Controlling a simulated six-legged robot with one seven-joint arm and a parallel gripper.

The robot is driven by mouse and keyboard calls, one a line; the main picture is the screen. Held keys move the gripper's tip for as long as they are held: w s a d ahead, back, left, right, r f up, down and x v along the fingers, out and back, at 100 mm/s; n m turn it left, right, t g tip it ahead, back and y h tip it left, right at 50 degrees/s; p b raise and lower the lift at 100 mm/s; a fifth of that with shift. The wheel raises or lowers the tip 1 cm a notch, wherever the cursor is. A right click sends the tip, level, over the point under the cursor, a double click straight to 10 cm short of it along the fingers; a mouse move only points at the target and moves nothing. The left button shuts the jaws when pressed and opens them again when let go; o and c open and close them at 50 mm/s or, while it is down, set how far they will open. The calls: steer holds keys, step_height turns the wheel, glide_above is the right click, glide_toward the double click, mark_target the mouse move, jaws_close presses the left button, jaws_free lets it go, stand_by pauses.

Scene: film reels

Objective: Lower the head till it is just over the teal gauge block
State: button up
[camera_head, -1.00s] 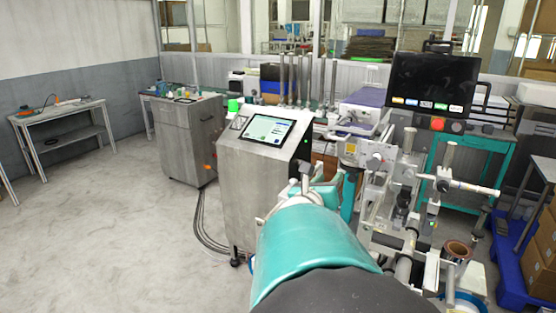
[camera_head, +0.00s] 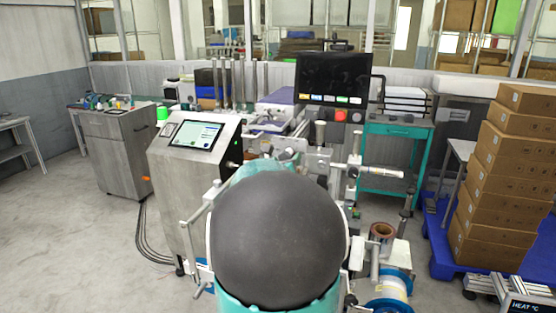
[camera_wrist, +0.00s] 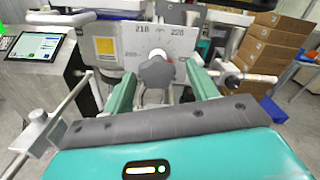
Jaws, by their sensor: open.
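My gripper (camera_wrist: 161,88) shows in the wrist view with its two teal-and-grey fingers apart. A grey lobed knob (camera_wrist: 156,73) stands beyond and between the fingertips, in front of a pale plate (camera_wrist: 172,38) marked 210 and 220. I see no clear grip on the knob; whether a finger touches it I cannot tell. The plate is on a machine whose upper metal parts (camera_head: 319,158) show in the head view. I cannot pick out the teal gauge block or tell which part is the head. My arm hides the middle of the machine in the head view.
A steel cabinet with a touch screen (camera_head: 196,135) stands left of the machine. A reel (camera_head: 382,232) and blue-white rolls (camera_head: 388,287) are close at right. Stacked cartons (camera_head: 505,170) stand on a blue pallet (camera_head: 437,250). Open floor lies at left.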

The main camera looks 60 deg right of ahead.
steer(key=shift+w+d, duration=0.3)
steer(key=shift+d, duration=0.5)
steer(key=c, duration=1)
steer(key=shift+n, duration=0.3)
